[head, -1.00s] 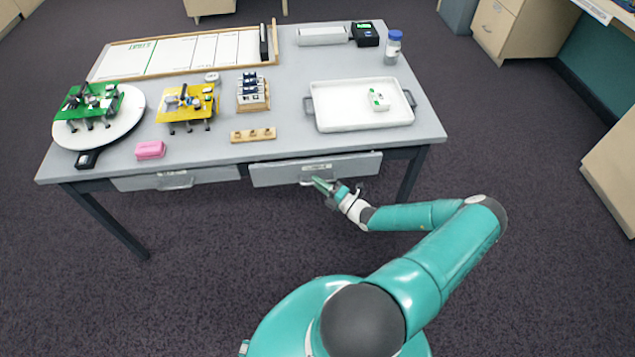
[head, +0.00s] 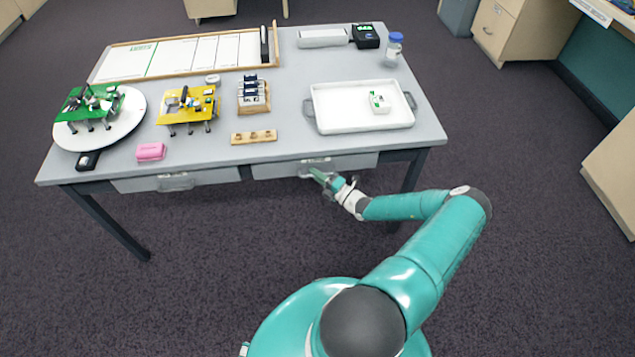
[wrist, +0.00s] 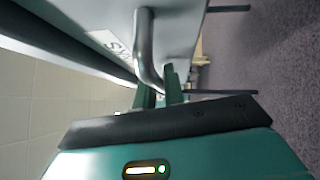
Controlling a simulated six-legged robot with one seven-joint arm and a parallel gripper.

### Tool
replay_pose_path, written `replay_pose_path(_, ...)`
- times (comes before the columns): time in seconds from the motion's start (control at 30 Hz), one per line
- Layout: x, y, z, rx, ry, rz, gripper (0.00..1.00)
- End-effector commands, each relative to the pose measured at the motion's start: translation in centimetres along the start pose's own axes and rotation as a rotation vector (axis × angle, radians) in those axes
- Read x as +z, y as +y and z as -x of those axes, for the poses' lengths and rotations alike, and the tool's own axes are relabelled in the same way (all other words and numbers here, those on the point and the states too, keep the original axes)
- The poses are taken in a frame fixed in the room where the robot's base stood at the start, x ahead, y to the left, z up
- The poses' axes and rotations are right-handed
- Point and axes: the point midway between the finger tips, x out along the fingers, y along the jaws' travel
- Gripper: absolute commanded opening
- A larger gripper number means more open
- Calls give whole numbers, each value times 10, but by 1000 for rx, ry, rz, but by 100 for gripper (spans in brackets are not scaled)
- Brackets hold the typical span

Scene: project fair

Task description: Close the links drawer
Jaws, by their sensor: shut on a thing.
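The right drawer (head: 350,164) under the table has a grey front with a label and a bar handle. Its front now looks about level with the left drawer's front; I cannot tell whether a small gap remains. My gripper (head: 319,176) is at the handle from the front right. In the wrist view the handle (wrist: 146,45) runs between the fingers (wrist: 160,88), which are shut on it. Part of the label (wrist: 118,45) shows beside the handle, too cut off to read fully.
The left drawer (head: 175,180) looks shut. The table (head: 290,140) holds a white tray (head: 330,128), a yellow model stand (head: 188,106), a green one (head: 88,104), a pink block (head: 151,151) and a wooden strip (head: 254,137). The floor around the table front is clear.

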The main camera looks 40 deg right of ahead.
Motion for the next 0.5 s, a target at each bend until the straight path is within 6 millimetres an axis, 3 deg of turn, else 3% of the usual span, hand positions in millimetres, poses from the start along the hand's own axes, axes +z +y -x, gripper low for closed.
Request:
replay_pose_path(0.33, 6, -2, -5, -4, -3, 1, 0)
replay_pose_path(0.37, 6, -2, -6, -4, -3, 1, 15)
replay_pose_path(0.4, 6, -2, -6, -4, -4, 1, 20)
replay_pose_path(0.5, 6, -1, -6, -3, -4, 1, 20)
